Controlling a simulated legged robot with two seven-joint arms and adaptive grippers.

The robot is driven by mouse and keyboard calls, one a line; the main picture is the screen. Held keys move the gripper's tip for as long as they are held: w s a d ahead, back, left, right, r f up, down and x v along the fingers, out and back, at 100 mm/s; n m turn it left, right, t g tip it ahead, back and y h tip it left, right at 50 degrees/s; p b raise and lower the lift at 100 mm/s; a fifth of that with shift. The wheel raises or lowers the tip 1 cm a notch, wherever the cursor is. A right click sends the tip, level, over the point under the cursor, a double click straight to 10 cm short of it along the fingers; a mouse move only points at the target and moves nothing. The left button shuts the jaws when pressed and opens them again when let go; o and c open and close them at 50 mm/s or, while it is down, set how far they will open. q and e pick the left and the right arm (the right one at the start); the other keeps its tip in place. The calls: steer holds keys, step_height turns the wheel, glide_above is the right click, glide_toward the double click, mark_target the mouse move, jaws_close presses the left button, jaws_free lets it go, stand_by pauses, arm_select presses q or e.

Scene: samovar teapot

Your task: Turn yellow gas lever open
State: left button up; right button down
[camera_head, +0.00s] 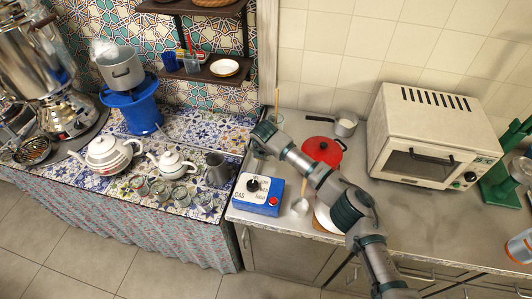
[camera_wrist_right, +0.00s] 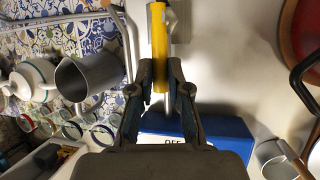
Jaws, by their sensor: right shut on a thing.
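The yellow gas lever (camera_wrist_right: 159,45) stands upright in the upper middle of the right wrist view. My right gripper (camera_wrist_right: 160,88) has its two fingers on either side of the lever's lower part and is shut on it. In the head view my right gripper (camera_head: 259,143) is at the counter's left edge near the wall, and it hides the lever. The blue gas box (camera_head: 260,193) with a black knob and red button sits in front of it. Its blue side (camera_wrist_right: 225,128) also shows below the fingers in the wrist view. My left gripper is not in view.
A grey pitcher (camera_head: 216,168) and a white teapot (camera_head: 172,164) stand left of the gripper. A red pot (camera_head: 322,150), a small saucepan (camera_head: 345,125) and a white toaster oven (camera_head: 428,135) stand to the right. A dark shelf (camera_head: 214,70) hangs above.

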steer(key=shift+w+a+r, duration=0.1)
steer(key=shift+r, duration=0.1)
steer(key=c, duration=1.3)
jaws_free()
steer(key=shift+o, duration=0.9)
steer(key=shift+f, duration=0.15)
steer(key=shift+r, duration=0.2)
steer(key=v, duration=1.1)
steer(key=shift+s+r, duration=0.15)
steer(key=shift+s, duration=0.05)
